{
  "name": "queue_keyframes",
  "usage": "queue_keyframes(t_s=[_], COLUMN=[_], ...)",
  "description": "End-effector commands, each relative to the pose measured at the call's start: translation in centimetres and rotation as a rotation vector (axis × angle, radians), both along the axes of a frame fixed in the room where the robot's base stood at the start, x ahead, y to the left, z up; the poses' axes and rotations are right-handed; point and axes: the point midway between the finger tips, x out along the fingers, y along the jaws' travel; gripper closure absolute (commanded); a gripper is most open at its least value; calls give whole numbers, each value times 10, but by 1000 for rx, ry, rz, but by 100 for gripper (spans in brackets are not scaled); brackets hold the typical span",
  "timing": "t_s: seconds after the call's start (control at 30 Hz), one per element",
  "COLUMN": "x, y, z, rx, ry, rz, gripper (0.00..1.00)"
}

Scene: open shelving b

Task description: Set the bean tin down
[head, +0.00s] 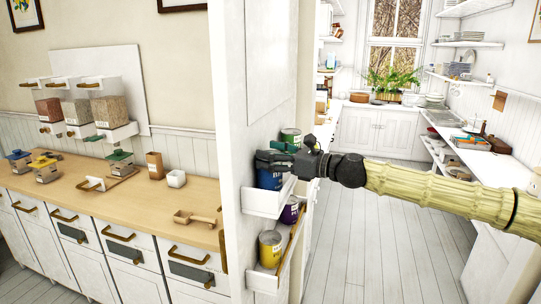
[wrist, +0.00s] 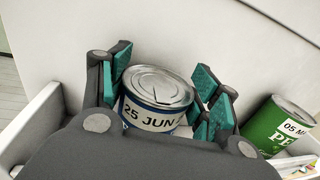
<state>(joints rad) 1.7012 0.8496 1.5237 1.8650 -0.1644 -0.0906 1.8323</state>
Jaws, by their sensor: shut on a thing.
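A blue tin (head: 269,176) with a silver lid is at the upper narrow white shelf on the end of the partition wall. In the wrist view the tin (wrist: 155,100) shows a white label reading "25 JUN"; its contents name is hidden, so I cannot read whether it says beans. My gripper (head: 283,158) is shut on this tin, with green pads on both sides of it in the wrist view. The tin looks upright, at or just above the shelf (head: 268,203). Its base is hidden in the wrist view, so I cannot tell whether it touches.
A green tin (wrist: 280,127) labelled "PE…" stands to the right on the shelf; it also shows in the head view (head: 291,136). A lower shelf (head: 262,281) holds a yellow tin (head: 270,248) and a purple tin (head: 289,211). The shelf's raised front edge is close to the tins.

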Motion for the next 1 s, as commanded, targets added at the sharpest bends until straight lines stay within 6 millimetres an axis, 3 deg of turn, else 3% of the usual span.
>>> queue_keyframes(t_s=[0.13, 0.17, 0.27, 0.7, 1.0], x=[0, 0, 0, 0, -16], y=[0, 0, 0, 0, -34], z=[-2, -2, -2, 2, -1], rx=[0, 0, 0, 0, 1], ry=[-1, 0, 0, 0, 0], rz=[0, 0, 0, 0, -2], gripper=[97, 34, 16, 16, 16])
